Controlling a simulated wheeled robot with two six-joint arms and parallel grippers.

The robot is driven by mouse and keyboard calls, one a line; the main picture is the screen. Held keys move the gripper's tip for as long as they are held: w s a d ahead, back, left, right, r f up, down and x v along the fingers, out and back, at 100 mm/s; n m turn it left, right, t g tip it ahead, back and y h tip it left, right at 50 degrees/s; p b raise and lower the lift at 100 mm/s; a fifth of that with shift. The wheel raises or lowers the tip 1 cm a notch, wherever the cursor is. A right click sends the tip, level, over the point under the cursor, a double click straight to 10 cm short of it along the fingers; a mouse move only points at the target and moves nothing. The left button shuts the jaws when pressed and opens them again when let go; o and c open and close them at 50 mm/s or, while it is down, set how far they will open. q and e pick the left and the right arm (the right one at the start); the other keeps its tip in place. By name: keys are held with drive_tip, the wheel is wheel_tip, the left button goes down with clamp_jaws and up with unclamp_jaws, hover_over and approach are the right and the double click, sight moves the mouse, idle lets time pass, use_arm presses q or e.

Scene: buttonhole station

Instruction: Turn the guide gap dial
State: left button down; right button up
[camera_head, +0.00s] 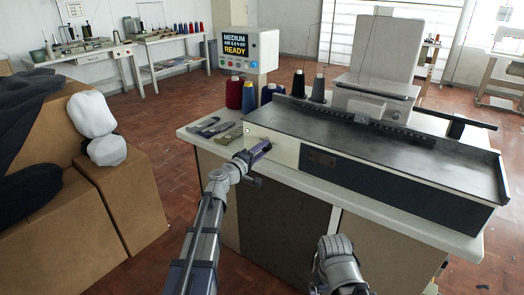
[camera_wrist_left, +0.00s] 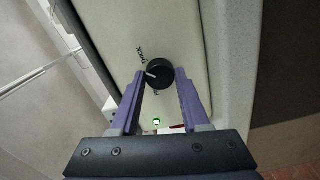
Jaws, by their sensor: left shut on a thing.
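The guide gap dial is a round black knob (camera_wrist_left: 159,73) with a white pointer mark, on the cream end panel (camera_wrist_left: 175,25) of the machine. My left gripper (camera_wrist_left: 160,80) has its two purple fingers on either side of the knob and is shut on it. In the head view the left gripper (camera_head: 258,152) reaches the left end of the machine (camera_head: 390,150), and the dial is hidden there. Small lettering sits around the knob, partly covered. My right arm (camera_head: 338,262) shows at the bottom, but its fingertips cannot be made out.
Several dark and olive flat pieces (camera_head: 215,128) lie on the white table top (camera_head: 196,132) left of the machine. Thread cones (camera_head: 248,98) stand behind them. A display (camera_head: 240,45) reads "MEDIUM", "READY". Cardboard boxes (camera_head: 120,205) stand at the left. A green light (camera_wrist_left: 156,121) shows below the knob.

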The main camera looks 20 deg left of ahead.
use_arm(q)
drive_tip(key=shift+m, duration=1.7)
drive_tip(key=shift+c, duration=1.9)
unclamp_jaws()
drive_tip(key=v, duration=0.7)
drive_tip(key=shift+s, duration=0.4)
drive_tip(key=shift+w+a, duration=0.1)
